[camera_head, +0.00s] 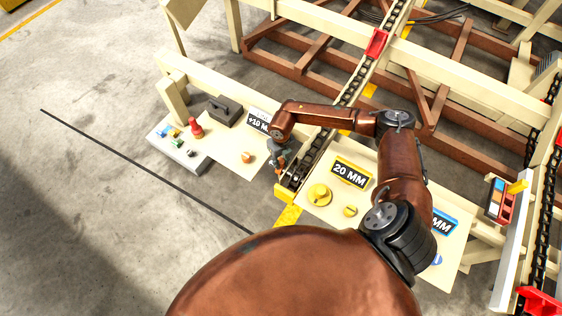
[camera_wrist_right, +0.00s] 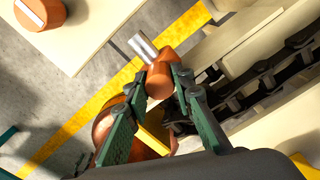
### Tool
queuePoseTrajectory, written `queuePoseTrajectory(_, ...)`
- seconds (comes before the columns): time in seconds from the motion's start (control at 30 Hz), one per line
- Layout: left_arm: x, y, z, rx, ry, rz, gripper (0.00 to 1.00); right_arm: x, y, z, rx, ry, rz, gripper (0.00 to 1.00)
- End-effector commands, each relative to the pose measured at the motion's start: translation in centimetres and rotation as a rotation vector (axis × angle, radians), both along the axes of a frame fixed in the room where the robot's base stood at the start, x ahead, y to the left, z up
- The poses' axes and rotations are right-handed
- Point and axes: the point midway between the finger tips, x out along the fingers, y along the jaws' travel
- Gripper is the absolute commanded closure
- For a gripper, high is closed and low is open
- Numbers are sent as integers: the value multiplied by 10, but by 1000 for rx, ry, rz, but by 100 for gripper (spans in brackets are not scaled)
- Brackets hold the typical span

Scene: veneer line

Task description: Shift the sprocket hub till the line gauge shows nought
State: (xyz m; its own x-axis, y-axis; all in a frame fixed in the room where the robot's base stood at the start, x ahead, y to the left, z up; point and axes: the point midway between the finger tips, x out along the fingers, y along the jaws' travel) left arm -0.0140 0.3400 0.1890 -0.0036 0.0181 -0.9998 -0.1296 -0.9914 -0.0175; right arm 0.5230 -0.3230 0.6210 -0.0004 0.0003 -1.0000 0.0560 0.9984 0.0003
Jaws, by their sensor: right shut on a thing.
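My right gripper (camera_head: 279,166) is low at the near end of the chain conveyor, beside the chain (camera_head: 345,98). In the wrist view, the green fingers of this gripper (camera_wrist_right: 160,78) are closed around an orange-brown piece (camera_wrist_right: 160,78) with a silver pin sticking out. It may be the sprocket hub; the fingers hide part of it. A black sign (camera_head: 257,122) with white characters that seem to read "10 M" stands behind the left board, partly covered by my arm. I cannot tell whether it is the line gauge. My left gripper is not in view.
A loose orange piece (camera_head: 247,157) lies on the left board. Yellow pieces (camera_head: 319,194) lie by a "20 MM" sign (camera_head: 351,173). A blue sign (camera_head: 444,222) stands further right. A grey tray (camera_head: 168,151) holds small parts. Floor at left is clear.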

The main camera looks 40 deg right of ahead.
Motion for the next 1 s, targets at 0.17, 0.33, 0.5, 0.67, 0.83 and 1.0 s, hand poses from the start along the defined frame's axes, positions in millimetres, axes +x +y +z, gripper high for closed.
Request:
queuePoseTrajectory(0.17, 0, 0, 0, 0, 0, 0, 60, 1, 0, 0, 0, 0, 0, 100)
queuePoseTrajectory(0.33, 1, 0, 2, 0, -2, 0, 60, 11, 4, 1, 0, -2, 0, 100)
queuePoseTrajectory(0.5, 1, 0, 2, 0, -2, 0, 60, 10, 4, 0, 0, -1, 0, 100)
queuePoseTrajectory(0.67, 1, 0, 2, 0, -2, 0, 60, 10, 4, 0, 0, -1, 0, 70)
queuePoseTrajectory(0.83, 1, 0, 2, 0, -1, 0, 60, 10, 4, 0, 0, -1, 0, 60)
queuePoseTrajectory(1.0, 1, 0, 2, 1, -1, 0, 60, 9, 4, 0, 0, -1, 0, 60)
